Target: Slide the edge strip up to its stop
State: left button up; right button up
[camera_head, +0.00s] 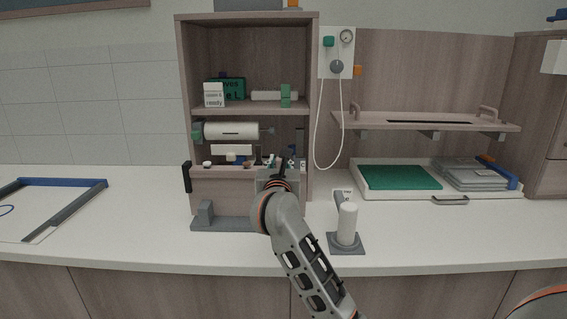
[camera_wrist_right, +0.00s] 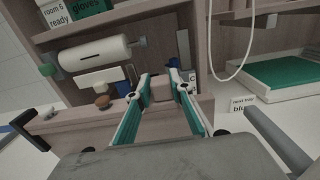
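I cannot tell for sure which part is the edge strip. A wooden front strip (camera_head: 222,173) runs across the lower opening of the wooden shelf unit. It also shows in the right wrist view (camera_wrist_right: 77,126). A black handle (camera_head: 187,177) stands upright at its left end and appears in the right wrist view too (camera_wrist_right: 30,130). My right gripper (camera_head: 281,166) is at the right end of this strip and partly hides it. In the right wrist view its two green-padded fingers (camera_wrist_right: 161,84) are apart, with wood visible between them. My left gripper is not in view.
A white cylinder on a grey stand (camera_head: 347,222) is close to the right of my arm. A grey bracket (camera_head: 206,212) stands before the shelf unit. A roll (camera_head: 231,130) hangs above the strip. A white tray (camera_head: 372,194) lies right. Counter between the left frame and shelf unit is clear.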

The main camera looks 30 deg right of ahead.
jog(key=shift+o, duration=1)
jog(key=shift+w+a, duration=0.15)
jog(key=shift+a, duration=0.05)
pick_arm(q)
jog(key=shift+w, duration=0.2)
pick_arm(e)
jog(key=v, duration=1.2)
jog(key=shift+d, duration=0.15)
